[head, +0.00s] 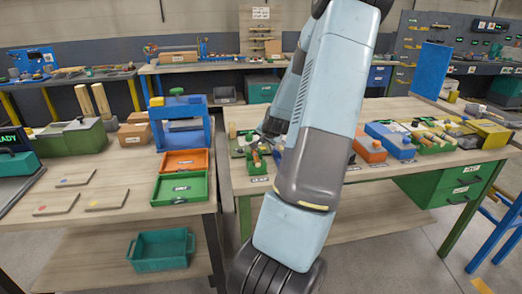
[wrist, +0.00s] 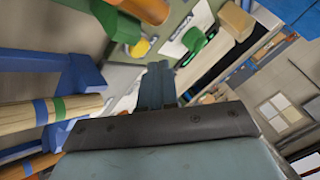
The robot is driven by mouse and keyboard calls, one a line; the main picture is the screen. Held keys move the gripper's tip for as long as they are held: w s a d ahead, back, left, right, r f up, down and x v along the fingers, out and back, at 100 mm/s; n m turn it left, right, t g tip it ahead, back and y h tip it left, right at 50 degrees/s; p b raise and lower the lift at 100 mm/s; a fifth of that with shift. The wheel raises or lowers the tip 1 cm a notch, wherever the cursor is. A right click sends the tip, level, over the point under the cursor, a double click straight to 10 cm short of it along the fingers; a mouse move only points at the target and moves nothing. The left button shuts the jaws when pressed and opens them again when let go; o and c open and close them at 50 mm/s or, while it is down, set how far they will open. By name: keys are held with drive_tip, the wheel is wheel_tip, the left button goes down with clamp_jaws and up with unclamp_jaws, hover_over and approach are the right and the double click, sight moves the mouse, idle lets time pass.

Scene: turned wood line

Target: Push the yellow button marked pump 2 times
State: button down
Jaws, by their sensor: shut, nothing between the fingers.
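In the wrist view my gripper (wrist: 155,85) is shut and empty, its fingers pointing at a grey-green panel (wrist: 172,20). A small round yellow button (wrist: 140,48) sits on that panel, just beyond and slightly left of the fingertips, apart from them in the picture. I cannot read a pump label on it. A green knob (wrist: 193,39) is to its right and another green part (wrist: 118,22) is to its upper left. In the head view my arm crosses the middle and hides much of the right bench's left end; the fingertips cannot be made out there.
In the wrist view striped wooden rods (wrist: 50,110) and a blue part (wrist: 85,75) lie close on the left. In the head view the right bench (head: 350,190) holds several coloured boxes. Orange (head: 186,161) and green (head: 180,188) trays stand on the left bench.

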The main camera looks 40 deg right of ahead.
sight(264, 149)
drive_tip(key=shift+r, duration=2.3)
drive_tip(key=s+a+r+n+g, duration=0.1)
drive_tip(key=s+a+r+n, duration=0.2)
drive_tip(key=a, duration=0.6)
drive_tip(key=a+r+n+y, duration=0.1)
drive_tip(key=a+r+n, duration=0.1)
drive_tip(key=a+r, duration=0.45)
drive_tip(key=s+a+r+n+g, duration=0.1)
drive_tip(key=s+a+r+n, duration=0.15)
drive_tip(key=a, duration=0.75)
drive_tip(key=s+a+r+n+y, duration=0.1)
drive_tip(key=s+a+r+n, duration=0.2)
drive_tip(key=s+a, duration=0.4)
drive_tip(key=s+a+r+n+y, duration=0.2)
drive_tip(key=s+a, duration=0.6)
drive_tip(key=s, duration=0.4)
wheel_tip(264, 149, up, 2)
drive_tip(key=shift+s+r+n+g, duration=0.15)
drive_tip(key=shift+r+n+g, duration=0.15)
drive_tip(key=shift+n, duration=0.55)
drive_tip(key=c, duration=1.9)
unclamp_jaws()
